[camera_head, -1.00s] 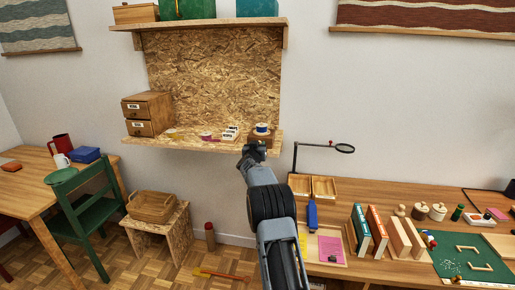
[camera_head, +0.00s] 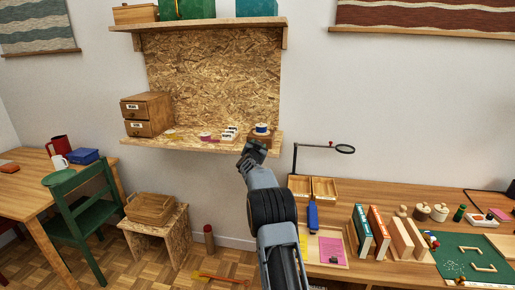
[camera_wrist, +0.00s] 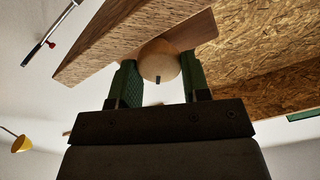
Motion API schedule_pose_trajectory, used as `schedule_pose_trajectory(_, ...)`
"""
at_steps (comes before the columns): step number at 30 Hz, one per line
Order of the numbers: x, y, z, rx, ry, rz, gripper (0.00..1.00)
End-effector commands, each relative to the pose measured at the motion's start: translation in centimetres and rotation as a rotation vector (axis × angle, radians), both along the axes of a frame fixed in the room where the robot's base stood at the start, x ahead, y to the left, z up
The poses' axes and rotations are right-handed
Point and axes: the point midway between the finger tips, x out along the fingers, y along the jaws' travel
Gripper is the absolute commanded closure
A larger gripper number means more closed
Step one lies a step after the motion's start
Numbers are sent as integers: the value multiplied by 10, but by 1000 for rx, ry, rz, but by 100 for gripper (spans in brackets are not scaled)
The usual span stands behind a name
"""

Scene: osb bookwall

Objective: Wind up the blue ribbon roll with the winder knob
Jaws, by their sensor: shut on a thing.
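The blue ribbon roll (camera_head: 262,128), blue with a white top, sits on a small brown wooden winder block (camera_head: 262,137) at the right end of the lower shelf. My gripper (camera_head: 255,146) is at the front of this block, just below the roll. In the wrist view, the green-padded fingers of my gripper (camera_wrist: 159,78) are shut on a round, pale wooden winder knob (camera_wrist: 158,62), one on each side. The knob shows a small dark mark. The roll is out of sight in the wrist view, and the knob is hidden by my gripper in the head view.
The lower OSB shelf (camera_head: 185,145) also holds several white labelled pieces (camera_head: 230,132), a pink roll (camera_head: 205,136) and a drawer box (camera_head: 147,115). A magnifier (camera_head: 345,149) on a stand rises to the right of my arm.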

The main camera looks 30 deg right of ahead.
Motion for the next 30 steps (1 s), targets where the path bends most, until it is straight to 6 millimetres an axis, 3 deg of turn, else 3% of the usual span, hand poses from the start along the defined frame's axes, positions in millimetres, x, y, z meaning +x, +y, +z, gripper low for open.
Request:
schedule_pose_trajectory(8,0,0,0,0,0,0,81)
schedule_pose_trajectory(9,0,0,0,0,0,0,55)
schedule_pose_trajectory(17,0,0,0,-1,1,0,31)
schedule_pose_trajectory(30,-10,10,-1,-1,0,0,31)
